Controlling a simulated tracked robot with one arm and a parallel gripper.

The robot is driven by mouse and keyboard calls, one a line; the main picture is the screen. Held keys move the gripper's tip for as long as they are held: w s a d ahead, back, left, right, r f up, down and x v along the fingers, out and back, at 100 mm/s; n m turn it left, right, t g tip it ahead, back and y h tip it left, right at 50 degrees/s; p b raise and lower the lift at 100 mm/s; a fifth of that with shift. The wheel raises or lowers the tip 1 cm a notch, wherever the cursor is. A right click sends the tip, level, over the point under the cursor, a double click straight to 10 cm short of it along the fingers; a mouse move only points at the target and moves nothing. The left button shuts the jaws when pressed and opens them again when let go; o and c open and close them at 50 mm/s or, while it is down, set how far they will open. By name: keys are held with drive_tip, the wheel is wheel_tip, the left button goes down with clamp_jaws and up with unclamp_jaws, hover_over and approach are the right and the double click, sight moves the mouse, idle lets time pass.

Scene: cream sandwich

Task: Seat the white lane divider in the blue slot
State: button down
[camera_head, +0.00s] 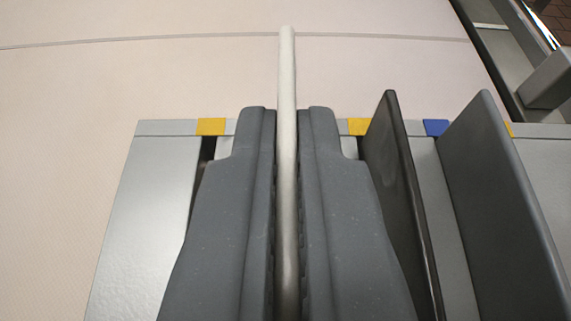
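The white divider (287,75) is a thin upright plate seen along its top edge. My gripper (287,115) is shut on it, one dark finger on each side. The divider's far end reaches past the fingertips and past the rack's far edge in the picture. Its lower edge is hidden, so its height above the grey rack (145,215) cannot be told. The blue mark (436,127) is on the rack's far edge, to the right of my gripper. A dark grey panel (500,210) appears to stand in line with it. The blue slot itself is hidden.
A black panel (392,170) stands between my gripper and the blue mark, by a yellow mark (358,126). Another yellow mark (211,126) is at the left, with an empty-looking slot (207,150). A dark frame (500,50) is at the upper right.

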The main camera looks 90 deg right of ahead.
drive_tip(key=shift+f+b, duration=0.5)
drive_tip(key=shift+b, duration=0.25)
drive_tip(key=c, duration=1.6)
unclamp_jaws()
drive_tip(key=shift+r, duration=0.15)
drive_tip(key=r+p, duration=0.1)
drive_tip(key=p, duration=0.1)
drive_tip(key=shift+r+p, duration=0.2)
drive_tip(key=shift+p, duration=0.1)
drive_tip(key=v, duration=1.2)
drive_tip(key=shift+f, duration=0.25)
